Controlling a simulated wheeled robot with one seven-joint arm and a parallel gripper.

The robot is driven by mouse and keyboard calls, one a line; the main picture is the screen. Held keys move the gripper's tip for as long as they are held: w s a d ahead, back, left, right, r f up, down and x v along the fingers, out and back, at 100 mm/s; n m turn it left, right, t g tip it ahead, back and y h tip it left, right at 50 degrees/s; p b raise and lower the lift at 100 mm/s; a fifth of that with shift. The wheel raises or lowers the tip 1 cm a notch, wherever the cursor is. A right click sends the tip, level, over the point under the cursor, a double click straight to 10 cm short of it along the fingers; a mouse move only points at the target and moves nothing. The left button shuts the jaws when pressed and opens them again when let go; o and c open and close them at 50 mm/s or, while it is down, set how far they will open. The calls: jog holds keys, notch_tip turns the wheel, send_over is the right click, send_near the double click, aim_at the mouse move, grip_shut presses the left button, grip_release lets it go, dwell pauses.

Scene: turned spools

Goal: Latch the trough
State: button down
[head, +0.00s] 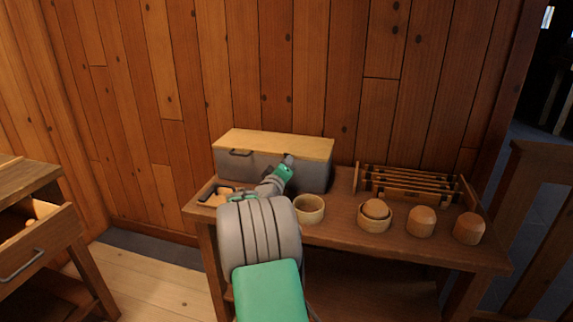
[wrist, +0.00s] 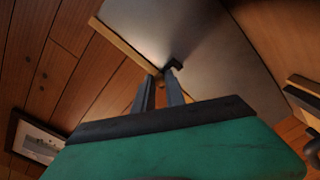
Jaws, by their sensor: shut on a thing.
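The trough (head: 315,176) is a grey box at the back left of the bench, with a pale wooden lid (head: 275,143) lying flat on it. A dark latch or loop (head: 240,153) shows on the front at left, near the lid's edge. My gripper (head: 288,161) is at the front face, right of the middle, just below the lid. In the wrist view the fingers (wrist: 161,78) are close together at a small dark latch piece (wrist: 174,66) on the grey front, beside the lid edge (wrist: 124,44). The fingers partly hide this piece.
On the bench (head: 340,228) are a hollow wooden cup (head: 309,212), a cup (head: 373,222) with a rounded piece in it, two domed blocks (head: 421,222) (head: 468,229) and a slatted rack (head: 410,184). A dark-handled item (head: 214,195) lies at left. An open drawer (head: 35,240) juts out at far left.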

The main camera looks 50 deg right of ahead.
dwell(0.3)
jog(key=c, duration=1.4)
grip_release()
jog(key=v, duration=0.7)
jog(key=shift+s+a, duration=0.2)
jog(key=shift+a, duration=0.2)
